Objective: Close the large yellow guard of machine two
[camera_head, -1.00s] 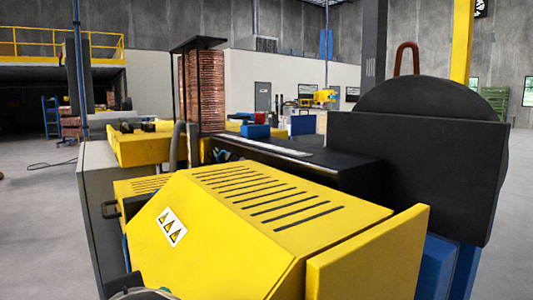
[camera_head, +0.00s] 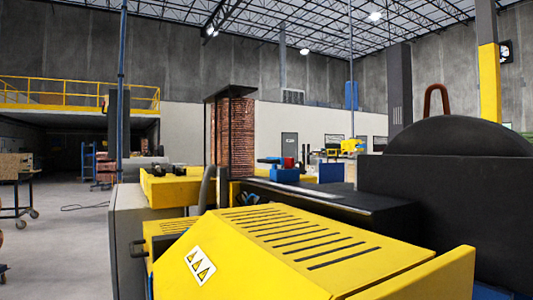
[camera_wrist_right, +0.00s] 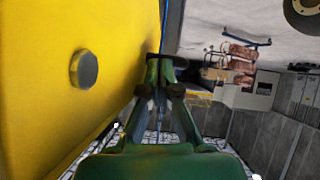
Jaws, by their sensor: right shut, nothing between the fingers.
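The large yellow guard (camera_head: 275,255) fills the lower middle of the head view. It has a row of dark slots on its top and a white warning label on its sloped face. Its lower part is cut off by the picture's edge. It looks lowered over the machine, but I cannot tell if it is fully closed. In the right wrist view, a yellow panel (camera_wrist_right: 35,90) with a round dark knob (camera_wrist_right: 84,69) stands close at the left. My right gripper (camera_wrist_right: 160,62) is shut and empty beside this panel; contact is unclear. My left gripper is not in view.
A dark machine housing (camera_head: 440,205) stands right of the guard. A black table (camera_head: 350,205) and a stack of copper tube (camera_head: 235,138) are behind it. A grey cabinet (camera_head: 128,240) stands at its left. Open floor (camera_head: 60,250) lies further left.

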